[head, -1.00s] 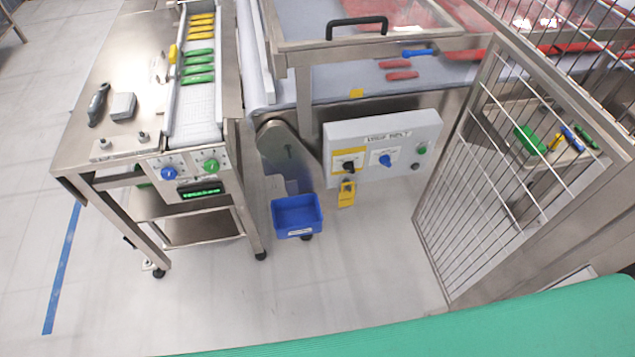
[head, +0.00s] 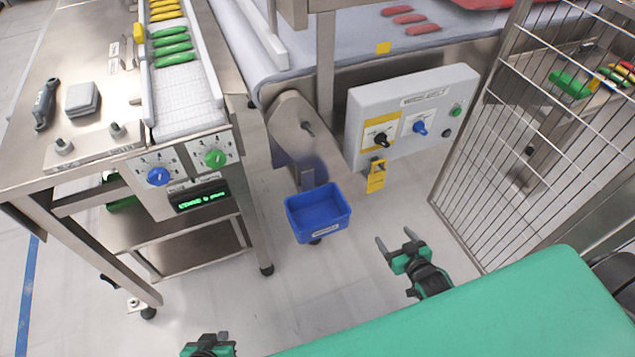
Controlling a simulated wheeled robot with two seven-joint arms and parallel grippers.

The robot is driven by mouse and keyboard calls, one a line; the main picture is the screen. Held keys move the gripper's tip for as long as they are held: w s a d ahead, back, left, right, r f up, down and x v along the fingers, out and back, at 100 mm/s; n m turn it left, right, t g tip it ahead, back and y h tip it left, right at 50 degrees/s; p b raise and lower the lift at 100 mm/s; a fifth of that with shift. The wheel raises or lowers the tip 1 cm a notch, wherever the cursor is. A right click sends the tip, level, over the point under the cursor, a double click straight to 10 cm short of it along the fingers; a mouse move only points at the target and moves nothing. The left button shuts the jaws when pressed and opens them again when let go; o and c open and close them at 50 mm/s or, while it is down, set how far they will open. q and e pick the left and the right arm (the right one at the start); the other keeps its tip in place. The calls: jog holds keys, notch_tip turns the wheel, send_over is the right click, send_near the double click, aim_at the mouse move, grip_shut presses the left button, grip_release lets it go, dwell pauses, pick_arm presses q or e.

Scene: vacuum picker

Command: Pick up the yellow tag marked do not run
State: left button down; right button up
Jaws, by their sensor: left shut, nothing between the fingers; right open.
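The yellow tag (head: 376,178) hangs below the yellow-backed black switch (head: 378,138) on the grey control box (head: 411,112). Its print is too small to read. My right gripper (head: 395,240) is open and empty, below the tag and slightly to its right, clearly apart from it. My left gripper (head: 209,342) is at the bottom edge, left of centre, shut and empty, far from the tag. Part of it is cut off by the frame.
A blue bin (head: 318,212) is left of the tag, below the conveyor (head: 285,70). A wire mesh fence (head: 530,110) stands at the right. A steel table (head: 60,120) with a conveyor lane is at the left. The floor between is clear.

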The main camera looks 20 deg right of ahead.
aim_at(377, 179)
jog(key=w+r+t+y+b, duration=0.1)
jog(key=w+r+t+b, duration=0.25)
jog(key=r, duration=0.65)
jog(key=w, duration=0.2)
jog(key=w+b, duration=0.1)
jog(key=w, duration=0.4)
jog(key=shift+w+a+r+b, duration=0.2)
jog(key=shift+w+a+b, duration=0.1)
jog(key=shift+w+a, duration=0.05)
jog(key=w+b, duration=0.1)
jog(key=w, duration=0.4)
jog(key=shift+r, duration=0.15)
jog(key=shift+w+a, duration=0.15)
jog(key=shift+w, duration=0.25)
pick_arm(q)
jog(key=w+d+r+t+h, duration=0.1)
jog(key=d+r+t, duration=0.4)
jog(key=r, duration=0.6)
jog(key=shift+h, duration=0.9)
pick_arm(e)
jog(key=shift+c, duration=0.5)
jog(key=c, duration=0.9)
